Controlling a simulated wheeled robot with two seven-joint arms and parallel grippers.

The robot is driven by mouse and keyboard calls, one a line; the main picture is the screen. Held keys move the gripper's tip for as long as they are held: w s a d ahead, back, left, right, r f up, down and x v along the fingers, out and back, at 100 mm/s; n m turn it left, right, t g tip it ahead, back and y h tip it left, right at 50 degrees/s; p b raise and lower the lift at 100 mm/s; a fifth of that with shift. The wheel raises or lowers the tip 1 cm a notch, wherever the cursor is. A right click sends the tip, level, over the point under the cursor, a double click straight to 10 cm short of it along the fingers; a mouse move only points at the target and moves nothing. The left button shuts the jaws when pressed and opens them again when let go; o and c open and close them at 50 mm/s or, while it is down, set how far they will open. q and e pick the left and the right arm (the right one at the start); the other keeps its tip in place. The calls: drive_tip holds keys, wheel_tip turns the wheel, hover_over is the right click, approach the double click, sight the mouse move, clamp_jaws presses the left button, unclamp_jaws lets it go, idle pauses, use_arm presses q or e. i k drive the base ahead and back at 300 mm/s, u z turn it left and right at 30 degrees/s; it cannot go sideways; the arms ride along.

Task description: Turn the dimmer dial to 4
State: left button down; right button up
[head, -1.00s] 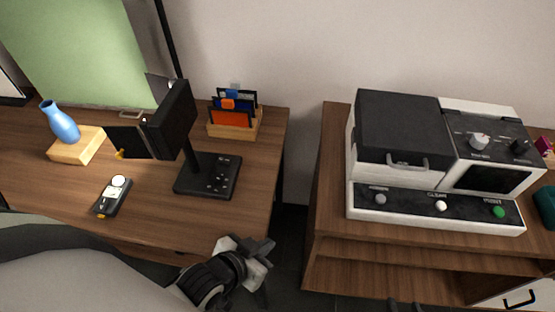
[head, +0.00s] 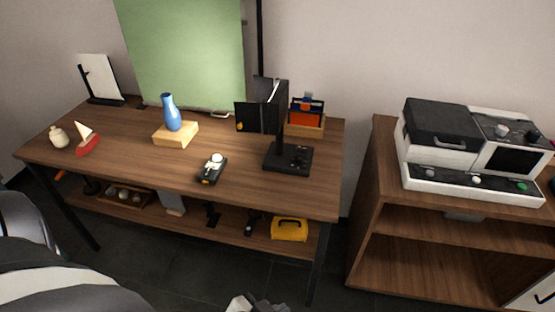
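A black stand with a dark panel on a post (head: 258,118) is at the right of the left table. Its flat base (head: 288,158) carries small controls, too small to read. A small black device with a white round top (head: 211,168) lies left of it. A white-and-black machine (head: 445,125) on the right cabinet has a round light knob (head: 502,130) and a dark knob (head: 532,136). I cannot tell which is the dimmer dial, and no numbers are legible. My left gripper (head: 256,303) shows only partly at the bottom edge, apart from everything. My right gripper is out of view.
A blue vase (head: 172,113) on a wooden block, a sailboat (head: 87,140) and a jar (head: 59,136) stand on the left table (head: 130,155). A card holder (head: 308,118) is behind the stand. A yellow case (head: 289,229) sits on the lower shelf. A floor gap separates table and cabinet.

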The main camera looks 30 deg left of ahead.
sight(297, 160)
drive_tip(key=u, duration=1.15)
drive_tip(key=i, duration=0.25)
drive_tip(key=u, duration=0.1)
